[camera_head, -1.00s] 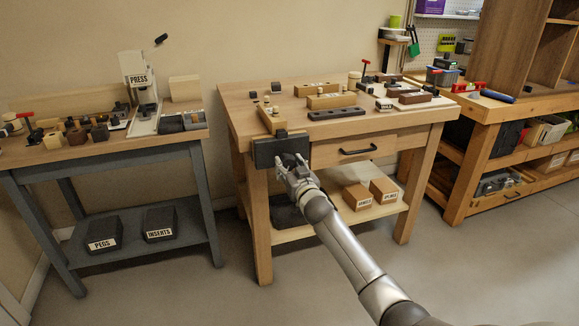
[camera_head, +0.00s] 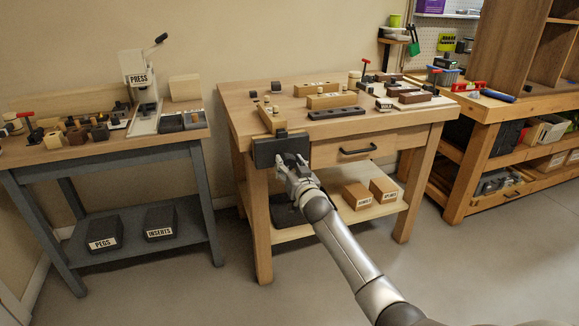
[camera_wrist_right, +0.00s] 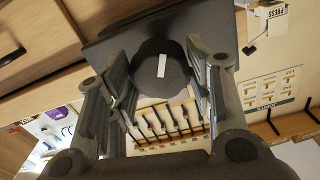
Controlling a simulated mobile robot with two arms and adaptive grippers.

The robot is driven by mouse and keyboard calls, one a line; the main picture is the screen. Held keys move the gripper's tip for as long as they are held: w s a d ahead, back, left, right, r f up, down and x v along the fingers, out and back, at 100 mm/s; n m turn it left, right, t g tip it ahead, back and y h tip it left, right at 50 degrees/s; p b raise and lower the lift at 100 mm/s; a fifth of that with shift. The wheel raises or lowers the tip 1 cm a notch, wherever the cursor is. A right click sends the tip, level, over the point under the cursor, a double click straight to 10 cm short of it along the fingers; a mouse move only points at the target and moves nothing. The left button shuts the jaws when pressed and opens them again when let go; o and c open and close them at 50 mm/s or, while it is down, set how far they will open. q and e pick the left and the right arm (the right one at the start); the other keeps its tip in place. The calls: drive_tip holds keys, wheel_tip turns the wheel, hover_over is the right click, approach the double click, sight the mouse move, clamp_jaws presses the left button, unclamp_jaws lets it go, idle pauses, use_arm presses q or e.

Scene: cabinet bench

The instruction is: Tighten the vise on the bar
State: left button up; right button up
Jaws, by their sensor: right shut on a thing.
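The vise (camera_head: 264,151) is a dark plate-like jaw on the front left corner of the middle wooden bench. A light wooden bar (camera_head: 267,117) lies just behind the dark jaw, at the bench's edge; whether the jaw touches it I cannot tell. My right gripper (camera_head: 290,161) is at the front of the jaw. In the right wrist view, its two fingers (camera_wrist_right: 157,85) sit on either side of a dark round vise knob (camera_wrist_right: 174,82) with a white mark, and are shut on it. The far side of the knob is hidden. My left gripper is not in view.
A drawer handle (camera_head: 358,150) is to the right of the vise. Boxes (camera_head: 357,196) stand on the shelf below. A bench with a press (camera_head: 144,90) is at the left, a tool bench (camera_head: 490,106) at the right. The floor in front is clear.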

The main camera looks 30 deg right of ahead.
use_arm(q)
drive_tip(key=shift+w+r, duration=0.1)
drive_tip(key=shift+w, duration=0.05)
use_arm(e)
drive_tip(key=shift+m, duration=0.6)
drive_tip(key=o, duration=0.8)
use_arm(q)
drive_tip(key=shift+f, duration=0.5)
use_arm(e)
drive_tip(key=shift+o, duration=0.4)
